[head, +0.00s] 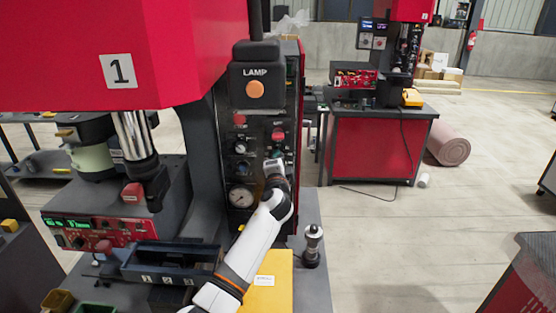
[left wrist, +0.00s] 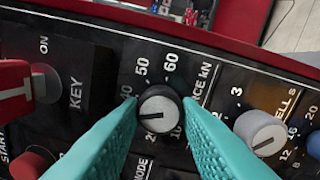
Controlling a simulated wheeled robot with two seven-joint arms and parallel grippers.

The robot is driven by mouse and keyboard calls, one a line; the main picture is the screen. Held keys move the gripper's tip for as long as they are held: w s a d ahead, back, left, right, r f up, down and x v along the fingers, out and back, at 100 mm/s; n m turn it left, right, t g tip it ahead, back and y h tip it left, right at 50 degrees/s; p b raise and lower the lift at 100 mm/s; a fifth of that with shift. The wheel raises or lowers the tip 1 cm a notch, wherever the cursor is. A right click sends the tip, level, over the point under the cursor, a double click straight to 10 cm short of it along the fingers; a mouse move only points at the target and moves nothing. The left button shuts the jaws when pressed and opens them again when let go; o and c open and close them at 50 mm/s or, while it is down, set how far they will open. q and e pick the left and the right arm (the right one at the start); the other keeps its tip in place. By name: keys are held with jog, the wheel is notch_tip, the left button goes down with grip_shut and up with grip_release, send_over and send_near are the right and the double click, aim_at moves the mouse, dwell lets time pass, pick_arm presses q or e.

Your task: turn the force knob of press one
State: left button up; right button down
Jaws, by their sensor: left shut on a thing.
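Press one is the red machine with the number 1 plate (head: 121,70) and a dark control panel (head: 240,165) on its column. My left arm reaches up to this panel, and my left gripper (head: 273,164) covers the spot it works at, so the force knob is hidden in the head view. In the left wrist view the force knob (left wrist: 159,112) is black with a silver face and a dark pointer line, set in a scale marked in kN. The two teal fingertips of my left gripper (left wrist: 160,101) are shut on its sides. My right gripper is not in view.
Beside the force knob sits a grey dwell knob (left wrist: 262,132); a key switch with a red tag (left wrist: 15,90) is at left. A lamp box (head: 256,75) is above the panel. A yellow block (head: 270,280) and a lever (head: 312,245) stand below, near my arm.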

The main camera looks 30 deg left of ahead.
pick_arm(q)
jog(key=shift+m+p, duration=0.7)
jog(key=shift+m, duration=1.6)
jog(key=shift+f, duration=0.1)
jog(key=o, duration=1)
jog(key=shift+b+v, duration=1.85)
jog(key=shift+v, duration=4.2)
